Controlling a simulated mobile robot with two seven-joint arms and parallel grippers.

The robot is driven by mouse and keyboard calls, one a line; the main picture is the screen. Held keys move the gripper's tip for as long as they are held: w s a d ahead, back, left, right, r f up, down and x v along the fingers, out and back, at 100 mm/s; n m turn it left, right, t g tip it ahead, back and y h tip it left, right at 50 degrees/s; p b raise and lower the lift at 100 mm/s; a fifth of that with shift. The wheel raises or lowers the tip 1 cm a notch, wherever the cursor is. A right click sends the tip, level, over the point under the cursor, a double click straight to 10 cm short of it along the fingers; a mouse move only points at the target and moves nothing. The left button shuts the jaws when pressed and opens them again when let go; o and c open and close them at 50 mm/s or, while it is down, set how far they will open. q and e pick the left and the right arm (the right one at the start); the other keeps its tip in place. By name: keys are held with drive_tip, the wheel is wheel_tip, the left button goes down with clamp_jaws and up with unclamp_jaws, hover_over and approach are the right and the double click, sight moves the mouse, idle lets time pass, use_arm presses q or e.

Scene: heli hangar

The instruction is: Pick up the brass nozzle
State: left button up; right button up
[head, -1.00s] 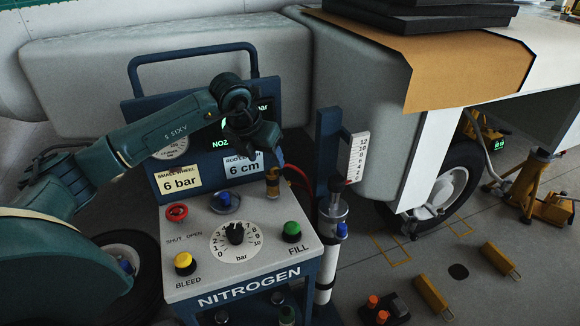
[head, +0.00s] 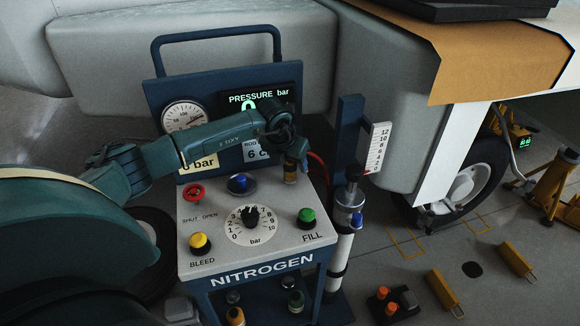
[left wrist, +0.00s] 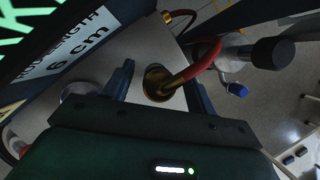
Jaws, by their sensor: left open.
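The brass nozzle (head: 290,174) stands at the back right of the nitrogen cart's top (head: 213,255), with a red hose (head: 319,165) beside it. My left gripper (head: 293,156) is directly over the nozzle and hides its upper part in the head view. In the left wrist view, the nozzle (left wrist: 157,82) shows between the two open fingers, with the red hose (left wrist: 205,57) running from it to the upper right. The fingers appear apart from the nozzle. My right gripper is not in view.
The cart top carries a red valve knob (head: 193,193), a dial (head: 251,217), a green button (head: 307,217) and a yellow button (head: 200,242). A strut with a scale (head: 376,148) stands close on the right. The lit display panel (head: 262,103) rises behind.

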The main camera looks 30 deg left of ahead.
use_arm(q)
drive_tip(key=shift+x, duration=0.9)
drive_tip(key=shift+c, duration=0.3)
drive_tip(key=c, duration=1.1)
drive_tip(key=shift+r, duration=0.1)
